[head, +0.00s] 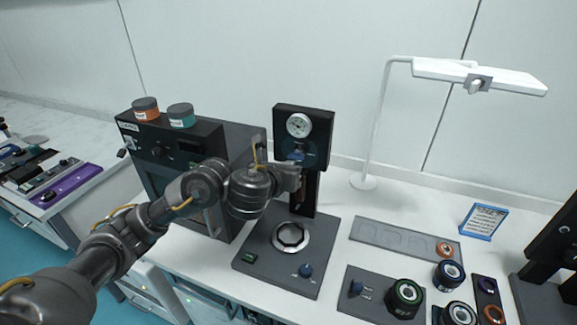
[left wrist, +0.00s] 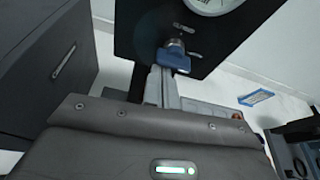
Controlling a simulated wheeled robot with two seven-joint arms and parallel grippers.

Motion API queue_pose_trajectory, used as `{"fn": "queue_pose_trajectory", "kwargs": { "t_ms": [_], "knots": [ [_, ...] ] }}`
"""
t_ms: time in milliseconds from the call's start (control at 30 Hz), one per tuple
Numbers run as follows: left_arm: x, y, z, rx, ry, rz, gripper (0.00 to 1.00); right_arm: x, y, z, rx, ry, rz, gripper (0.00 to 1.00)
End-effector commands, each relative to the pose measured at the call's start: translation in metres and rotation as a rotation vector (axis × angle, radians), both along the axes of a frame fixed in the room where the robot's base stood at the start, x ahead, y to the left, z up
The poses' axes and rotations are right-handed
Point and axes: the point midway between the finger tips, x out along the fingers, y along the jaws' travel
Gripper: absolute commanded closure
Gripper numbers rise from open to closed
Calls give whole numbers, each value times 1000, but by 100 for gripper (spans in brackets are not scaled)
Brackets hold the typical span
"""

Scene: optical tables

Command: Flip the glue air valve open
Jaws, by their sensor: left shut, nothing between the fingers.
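The likely glue air valve is a small blue lever (head: 296,155) below the round gauge (head: 299,125) on the black dispenser column. In the left wrist view the blue lever (left wrist: 174,60) sits on a metal stem under the gauge. Its label is too small to read. My left gripper (head: 299,170) is shut and empty, with its fingertips just below the lever. In the left wrist view the fingers (left wrist: 163,84) point up at the lever; I cannot tell if they touch it. My right gripper is not in view.
A dark oven-like box (head: 230,150) with two labelled jars on top stands close left of the column. A grey tray (head: 385,240), several dark jars and a lamp (head: 375,120) are to the right.

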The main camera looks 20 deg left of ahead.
Motion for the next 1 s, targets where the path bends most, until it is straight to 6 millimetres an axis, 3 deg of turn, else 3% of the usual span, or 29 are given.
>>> {"fn": "queue_pose_trajectory", "kwargs": {
  "t_ms": [733,867,1000],
  "knots": [
    [0,-15,9,-5,-5,-2,100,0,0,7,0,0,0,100],
    [0,-15,2,-7,-5,-3,100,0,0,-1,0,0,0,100],
    [0,-15,-17,-3,-2,-2,100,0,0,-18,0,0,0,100]
  ]
}}
